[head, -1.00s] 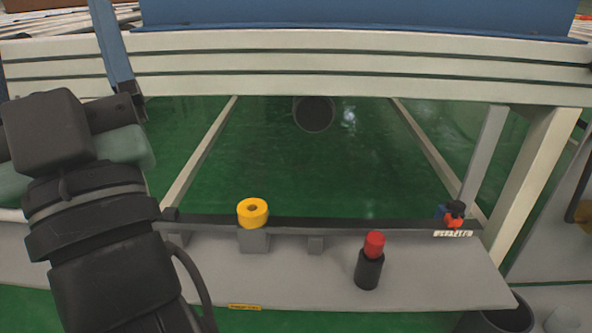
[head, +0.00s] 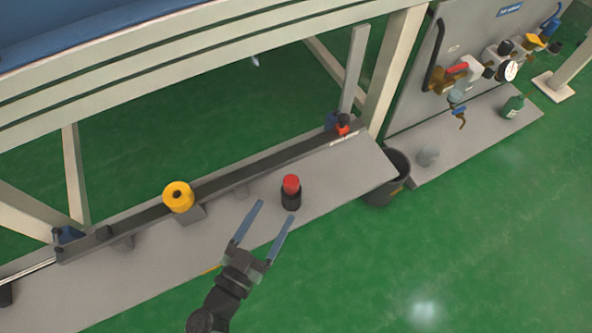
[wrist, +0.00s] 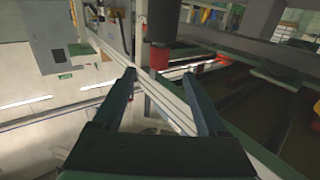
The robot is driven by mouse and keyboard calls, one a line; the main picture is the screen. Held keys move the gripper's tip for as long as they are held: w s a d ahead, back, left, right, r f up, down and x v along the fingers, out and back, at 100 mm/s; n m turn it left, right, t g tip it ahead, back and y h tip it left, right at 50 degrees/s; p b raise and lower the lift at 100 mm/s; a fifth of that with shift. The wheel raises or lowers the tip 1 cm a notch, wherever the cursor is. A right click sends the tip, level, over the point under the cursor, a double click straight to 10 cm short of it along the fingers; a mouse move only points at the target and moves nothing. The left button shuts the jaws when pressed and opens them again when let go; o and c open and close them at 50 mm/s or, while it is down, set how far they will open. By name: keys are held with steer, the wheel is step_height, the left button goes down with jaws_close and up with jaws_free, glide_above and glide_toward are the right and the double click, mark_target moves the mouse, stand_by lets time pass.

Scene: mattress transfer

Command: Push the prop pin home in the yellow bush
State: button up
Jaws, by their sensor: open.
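The yellow bush (head: 178,196), a ring with a dark centre hole, sits on a grey block at the shelf's rear rail; no pin stands out of it. A red-topped black cylinder (head: 291,184), which looks like the prop pin in a dark holder, stands upright on the shelf to the right. My gripper (head: 276,210) is open and empty, its fingers pointing toward that cylinder. In the wrist view the red top (wrist: 159,58) shows upside down between and beyond the fingertips. I cannot tell the exact gap.
The grey shelf (head: 345,175) runs under a cream frame. A small red and blue part (head: 342,123) sits at the rail's right end. A dark bin (head: 388,178) stands off the shelf's right end. A panel with valves and a gauge (head: 508,71) is farther right.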

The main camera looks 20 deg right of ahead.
mark_target(287, 190)
steer(key=b+x, duration=0.2)
steer(key=x, duration=0.5)
steer(key=shift+d+f, duration=0.1)
steer(key=b+x, duration=0.2)
steer(key=x, duration=0.1)
steer(key=b+x, duration=0.1)
steer(key=shift+w+d+f+b, duration=0.25)
steer(key=shift+d+f+b, duration=0.05)
steer(key=shift+d+b, duration=0.05)
steer(key=shift+w+d+r, duration=0.1)
steer(key=shift+w+d, duration=0.05)
jaws_close()
